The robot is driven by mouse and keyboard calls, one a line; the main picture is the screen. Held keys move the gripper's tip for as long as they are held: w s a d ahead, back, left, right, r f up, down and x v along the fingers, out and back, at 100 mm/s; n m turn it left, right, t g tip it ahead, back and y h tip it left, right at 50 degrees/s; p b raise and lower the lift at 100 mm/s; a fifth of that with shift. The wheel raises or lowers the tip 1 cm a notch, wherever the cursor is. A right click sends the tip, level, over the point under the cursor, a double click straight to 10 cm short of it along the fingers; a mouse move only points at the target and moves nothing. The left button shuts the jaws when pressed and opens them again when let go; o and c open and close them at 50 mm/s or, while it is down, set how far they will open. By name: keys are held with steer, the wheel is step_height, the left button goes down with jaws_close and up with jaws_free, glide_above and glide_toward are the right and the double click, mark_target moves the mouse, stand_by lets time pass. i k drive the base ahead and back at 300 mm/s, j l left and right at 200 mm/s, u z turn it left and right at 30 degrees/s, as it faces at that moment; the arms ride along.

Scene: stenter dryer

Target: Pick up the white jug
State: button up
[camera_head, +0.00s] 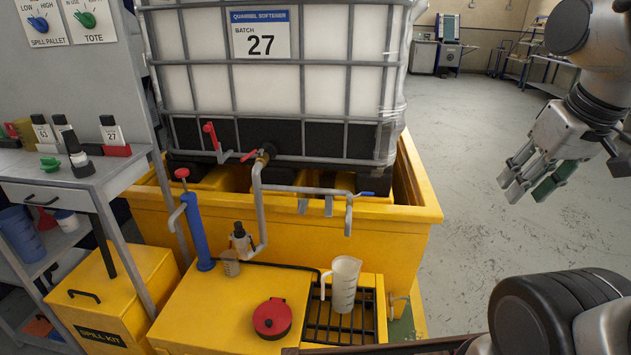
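The white jug (344,284) stands upright on the black grating of the yellow ledge, below the pipe outlet. It has a handle on its left side and markings on its front. My gripper (526,194) is high at the right, over the grey floor, well apart from the jug. Its fingers point down and to the left, and they look spread with nothing between them. Green shows on one finger.
The floor (480,230) at right is clear.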

mark_target(346, 271)
steer(key=l+u, duration=0.3)
steer(key=l, duration=0.2)
steer(key=l+u, duration=0.25)
steer(key=l, duration=0.2)
steer(key=l+u, duration=0.3)
steer(key=l, duration=0.15)
